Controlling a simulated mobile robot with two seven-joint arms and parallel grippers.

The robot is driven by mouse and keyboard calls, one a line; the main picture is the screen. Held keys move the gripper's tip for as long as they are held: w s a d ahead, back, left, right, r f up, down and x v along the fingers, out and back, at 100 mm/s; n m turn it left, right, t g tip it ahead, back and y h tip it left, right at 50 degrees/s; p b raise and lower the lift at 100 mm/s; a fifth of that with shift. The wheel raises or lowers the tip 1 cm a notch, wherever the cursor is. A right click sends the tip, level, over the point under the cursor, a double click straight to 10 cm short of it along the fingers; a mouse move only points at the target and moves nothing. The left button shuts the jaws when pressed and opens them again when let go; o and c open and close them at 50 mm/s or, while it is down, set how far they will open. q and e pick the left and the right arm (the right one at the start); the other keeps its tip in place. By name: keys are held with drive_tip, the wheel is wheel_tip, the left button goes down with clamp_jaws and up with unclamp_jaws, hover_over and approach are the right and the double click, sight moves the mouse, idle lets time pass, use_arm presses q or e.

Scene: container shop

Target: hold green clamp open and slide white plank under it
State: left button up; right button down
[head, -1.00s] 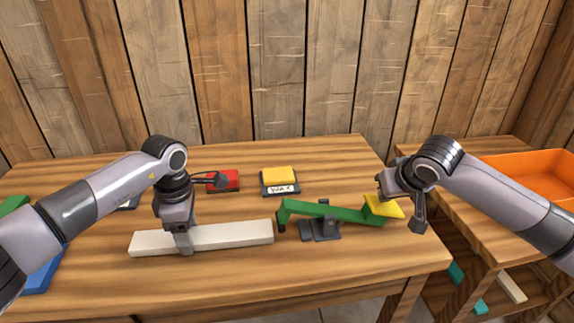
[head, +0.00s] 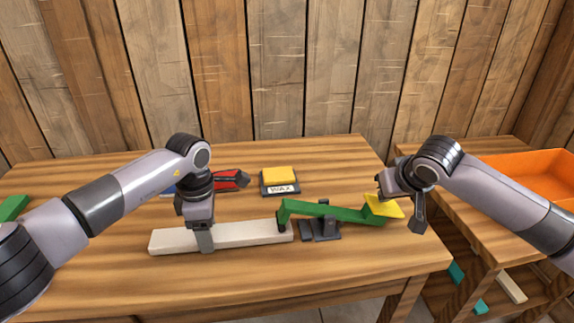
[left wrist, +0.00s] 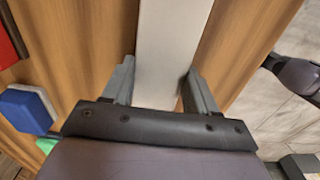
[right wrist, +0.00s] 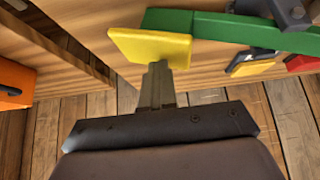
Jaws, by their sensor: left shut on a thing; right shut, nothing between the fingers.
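The long white plank (head: 250,233) lies on the table, and it shows between the fingers in the left wrist view (left wrist: 168,50). My left gripper (head: 205,243) is shut on it from above, near its middle. The green clamp (head: 335,211) is a tilted lever on a grey base (head: 322,230), with a yellow pad (head: 383,206) at its lower right end. Its raised left tip is over the plank's right end; I cannot tell whether they touch. My right gripper (right wrist: 158,72) is shut and empty, its fingertips against the yellow pad (right wrist: 150,47).
Behind the plank are a red block (head: 229,179) and a yellow-topped block marked WAX (head: 280,181). A green item (head: 12,207) lies at the far left. An orange bin (head: 525,172) stands on the right side table. The table front is clear.

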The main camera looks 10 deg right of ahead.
use_arm(q)
drive_tip(key=shift+d, duration=1)
use_arm(e)
drive_tip(key=shift+s+a+f, duration=0.1)
drive_tip(key=shift+a+f, duration=0.1)
drive_tip(key=shift+a, duration=0.15)
use_arm(q)
drive_tip(key=shift+d+f, duration=0.1)
drive_tip(key=shift+f, duration=0.15)
use_arm(e)
wheel_tip(320, 180, up, 9)
drive_tip(key=shift+d+r, duration=0.15)
drive_tip(key=shift+d, duration=0.1)
idle(0.8)
use_arm(q)
drive_tip(key=o, duration=1.3)
drive_tip(key=shift+c, duration=0.2)
